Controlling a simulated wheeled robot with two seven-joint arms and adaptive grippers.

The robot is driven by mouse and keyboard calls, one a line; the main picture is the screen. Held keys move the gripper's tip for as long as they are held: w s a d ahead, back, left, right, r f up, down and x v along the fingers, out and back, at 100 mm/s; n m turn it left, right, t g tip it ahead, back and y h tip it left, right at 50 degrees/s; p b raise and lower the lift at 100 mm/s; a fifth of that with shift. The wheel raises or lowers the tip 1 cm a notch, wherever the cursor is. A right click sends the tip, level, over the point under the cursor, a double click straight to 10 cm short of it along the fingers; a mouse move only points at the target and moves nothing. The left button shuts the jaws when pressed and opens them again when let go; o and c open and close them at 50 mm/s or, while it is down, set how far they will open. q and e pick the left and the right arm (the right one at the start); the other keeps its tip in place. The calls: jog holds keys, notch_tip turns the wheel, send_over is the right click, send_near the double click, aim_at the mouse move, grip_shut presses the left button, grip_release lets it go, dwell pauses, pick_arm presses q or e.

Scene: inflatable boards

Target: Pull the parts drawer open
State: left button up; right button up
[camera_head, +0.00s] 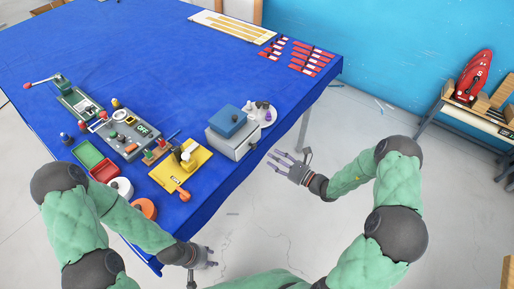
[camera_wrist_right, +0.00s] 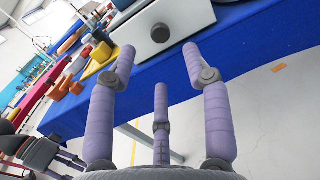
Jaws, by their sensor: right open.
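The parts drawer unit is a grey-white box (camera_head: 221,143) near the right edge of the blue table, with a blue box (camera_head: 227,122) on top. In the right wrist view its pale front (camera_wrist_right: 185,18) carries a round black knob (camera_wrist_right: 159,33). My right gripper (camera_head: 280,160) is beside the unit, off the table edge; its fingers are spread in the right wrist view (camera_wrist_right: 158,62), with the knob ahead between the two upper fingertips, apart from them. The drawer's seams are too small to tell. My left gripper (camera_head: 208,258) is low, in front of the table's near corner, its finger state unclear.
A yellow board (camera_head: 170,176) with an orange-handled tool lies left of the unit. A white dish (camera_head: 265,115) with small purple items stands behind it. Red strips (camera_head: 308,62) lie at the far right. The floor right of the table is clear near my gripper.

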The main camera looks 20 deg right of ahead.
aim_at(255, 147)
jog(key=x, duration=0.9)
jog(key=shift+s, duration=0.1)
